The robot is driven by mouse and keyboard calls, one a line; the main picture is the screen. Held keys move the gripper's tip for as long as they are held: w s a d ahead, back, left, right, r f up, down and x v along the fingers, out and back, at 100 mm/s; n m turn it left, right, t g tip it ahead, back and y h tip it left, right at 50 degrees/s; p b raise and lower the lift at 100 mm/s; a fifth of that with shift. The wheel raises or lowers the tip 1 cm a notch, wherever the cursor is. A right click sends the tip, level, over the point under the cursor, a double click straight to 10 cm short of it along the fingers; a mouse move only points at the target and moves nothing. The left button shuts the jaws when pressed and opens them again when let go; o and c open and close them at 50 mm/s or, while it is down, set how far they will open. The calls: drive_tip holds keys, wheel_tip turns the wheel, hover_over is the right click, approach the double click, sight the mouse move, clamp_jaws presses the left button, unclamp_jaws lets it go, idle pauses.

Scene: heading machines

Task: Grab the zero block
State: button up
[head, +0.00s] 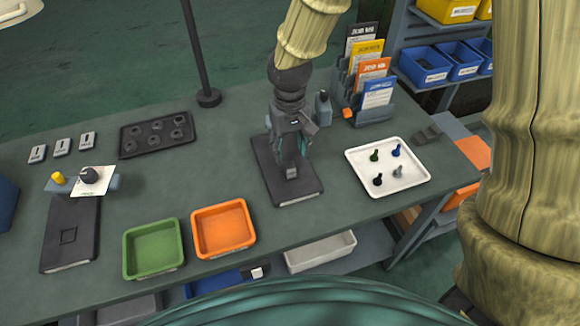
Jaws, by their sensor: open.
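My gripper (290,160) is open and points down over a dark rectangular plate (305,188) near the middle of the bench. A small grey block (291,173) shows at the fingertips, over the plate. The fingers hide part of it, and I cannot tell whether they touch it. No marking that names the zero block can be read. Three small light-grey pieces with dark marks (62,147) lie apart at the far left of the bench.
A white tray (409,183) with several small pegs is right of the plate. Orange (247,240) and green (177,262) bins are at front left. A card rack (385,112) and a small bottle (323,110) stand behind. A dark tray (128,143) and post (208,97) are at back left.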

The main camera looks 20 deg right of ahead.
sight(290, 165)
drive_tip(key=shift+w+f, duration=0.15)
drive_tip(key=shift+f, duration=1.2)
drive_tip(key=shift+w+d+f+p, duration=0.1)
drive_tip(key=shift+w+f+p, duration=0.1)
drive_tip(key=shift+f+p, duration=1.1)
drive_tip(key=shift+f, duration=1.3)
drive_tip(key=shift+c, duration=0.2)
clamp_jaws()
drive_tip(key=shift+r, duration=0.15)
